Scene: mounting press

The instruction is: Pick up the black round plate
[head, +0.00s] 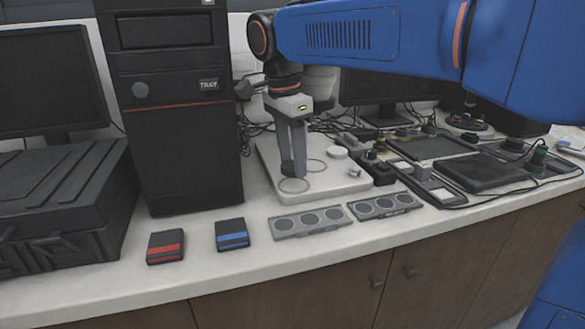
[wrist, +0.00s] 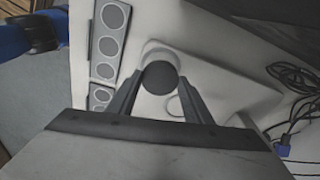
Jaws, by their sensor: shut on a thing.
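The black round plate (wrist: 160,77) is a small dark disc between my gripper's two fingers in the wrist view. In the head view the plate (head: 288,168) shows dark at the fingertips, above a white base board (head: 335,186). My gripper (head: 292,170) points down and is shut on the plate. It also shows in the wrist view (wrist: 159,88). A ring outline on the board lies just below the plate. I cannot tell from these views how far the plate is above the board.
Two grey strips with round discs, one (head: 311,221) nearer and one (head: 385,206) to its right, lie in front of the board. A red-striped box (head: 165,247) and a blue-striped box (head: 232,235) lie left. A black computer tower (head: 175,120) stands close left of my gripper.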

